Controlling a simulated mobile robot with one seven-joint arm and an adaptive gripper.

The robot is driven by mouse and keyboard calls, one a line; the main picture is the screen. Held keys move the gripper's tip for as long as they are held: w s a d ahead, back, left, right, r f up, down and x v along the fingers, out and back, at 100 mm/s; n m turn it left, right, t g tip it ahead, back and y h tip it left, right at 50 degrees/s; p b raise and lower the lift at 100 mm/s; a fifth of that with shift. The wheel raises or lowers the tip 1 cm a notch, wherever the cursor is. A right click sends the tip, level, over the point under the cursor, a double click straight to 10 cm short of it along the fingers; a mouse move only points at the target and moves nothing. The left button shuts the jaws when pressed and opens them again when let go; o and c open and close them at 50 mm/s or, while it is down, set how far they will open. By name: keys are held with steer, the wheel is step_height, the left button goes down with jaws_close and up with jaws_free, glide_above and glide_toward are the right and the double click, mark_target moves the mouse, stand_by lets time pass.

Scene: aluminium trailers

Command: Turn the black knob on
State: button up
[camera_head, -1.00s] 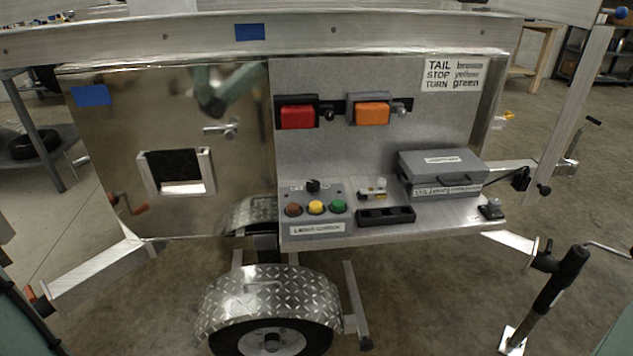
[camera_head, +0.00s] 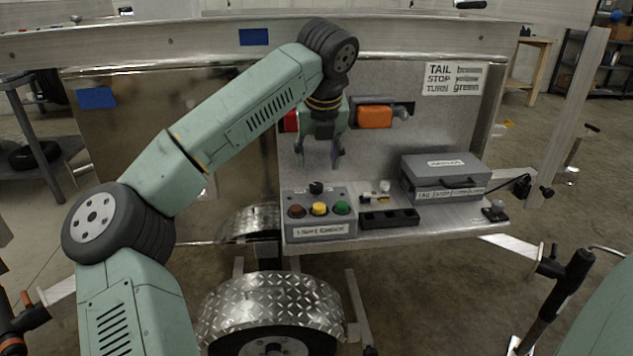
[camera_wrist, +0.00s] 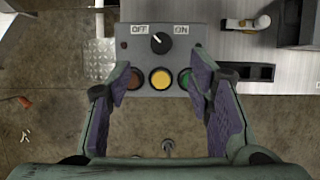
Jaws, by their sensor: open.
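The black knob (camera_head: 316,187) sits on top of a grey control box (camera_head: 320,231), behind a row of brown, yellow and green buttons. In the wrist view the knob (camera_wrist: 160,42) lies between the OFF label (camera_wrist: 139,29) and the ON label (camera_wrist: 181,29). Its white mark points up and left, toward OFF. My gripper (camera_head: 320,165) hangs above the box, pointing down, open and empty. In the wrist view my gripper's fingers (camera_wrist: 164,80) are spread to either side of the button row, with the knob ahead of and between them.
On the shelf, right of the box, are a black tray (camera_head: 389,218), a small fitting (camera_head: 376,192) and a grey case (camera_head: 446,177). Behind my gripper, the upright panel carries a red lamp (camera_head: 291,121) and an orange lamp (camera_head: 374,117).

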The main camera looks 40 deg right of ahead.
mark_target(316, 186)
steer(key=x, duration=0.9)
steer(key=shift+s+d+f+p, duration=0.1)
steer(key=shift+f+p, duration=0.05)
steer(key=shift+p, duration=0.15)
jaws_close()
